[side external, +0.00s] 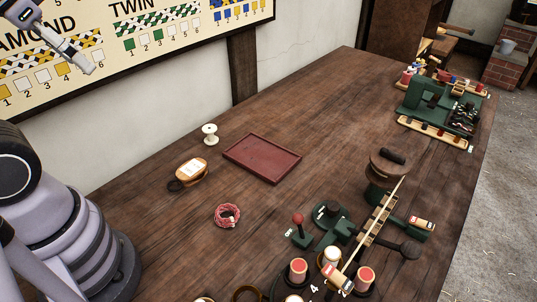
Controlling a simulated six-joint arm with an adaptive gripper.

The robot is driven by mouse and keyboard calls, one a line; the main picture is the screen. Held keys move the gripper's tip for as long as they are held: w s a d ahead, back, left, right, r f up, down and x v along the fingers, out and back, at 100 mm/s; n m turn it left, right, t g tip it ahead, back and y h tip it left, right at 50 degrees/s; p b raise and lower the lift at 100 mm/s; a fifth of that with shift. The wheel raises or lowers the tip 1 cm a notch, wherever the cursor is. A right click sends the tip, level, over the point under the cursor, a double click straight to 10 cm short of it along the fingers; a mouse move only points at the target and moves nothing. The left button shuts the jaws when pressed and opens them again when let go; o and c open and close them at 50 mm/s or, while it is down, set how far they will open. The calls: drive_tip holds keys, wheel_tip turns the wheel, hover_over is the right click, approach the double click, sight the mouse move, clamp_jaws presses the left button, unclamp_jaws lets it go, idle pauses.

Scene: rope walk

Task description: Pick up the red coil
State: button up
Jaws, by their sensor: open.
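The red coil (227,215) is a small pinkish-red ring of rope lying flat on the wooden table, left of the middle. My gripper (82,62) shows at the upper left, partly cut off by the frame edge. It is high above the table, in front of the wall chart, well apart from the coil. It is open and nothing shows in it.
A dark red tray (262,158) lies behind the coil, clear on top. A white spool (210,134) and a wooden reel (191,172) stand to its left. A green-and-wood rope machine (368,220) with red and white bobbins fills the front right. The table's far middle is bare.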

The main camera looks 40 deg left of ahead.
drive_tip(key=o, duration=0.4)
drive_tip(key=shift+o, duration=0.2)
drive_tip(key=w+d+f+n+g+h, duration=0.1)
drive_tip(key=w+f+n+g+h, duration=0.35)
drive_tip(key=w+f+g, duration=0.35)
drive_tip(key=w+a+f+n+t+h, duration=0.1)
drive_tip(key=w+f+n+h, duration=0.3)
drive_tip(key=f, duration=0.5)
drive_tip(key=w+a+f+n+t+h, duration=0.1)
drive_tip(key=f+n+h, duration=0.2)
drive_tip(key=f+n, duration=0.45)
drive_tip(key=n+t+h, duration=0.2)
drive_tip(key=n+t, duration=0.1)
drive_tip(key=n, duration=0.1)
approach(221, 209)
drive_tip(key=shift+s+a+r, duration=0.15)
drive_tip(key=shift+a+r, duration=0.75)
drive_tip(key=shift+r, duration=0.1)
drive_tip(key=shift+f, duration=0.25)
drive_tip(key=x, duration=1.3)
drive_tip(key=shift+d+f, duration=0.25)
drive_tip(key=shift+f, duration=0.25)
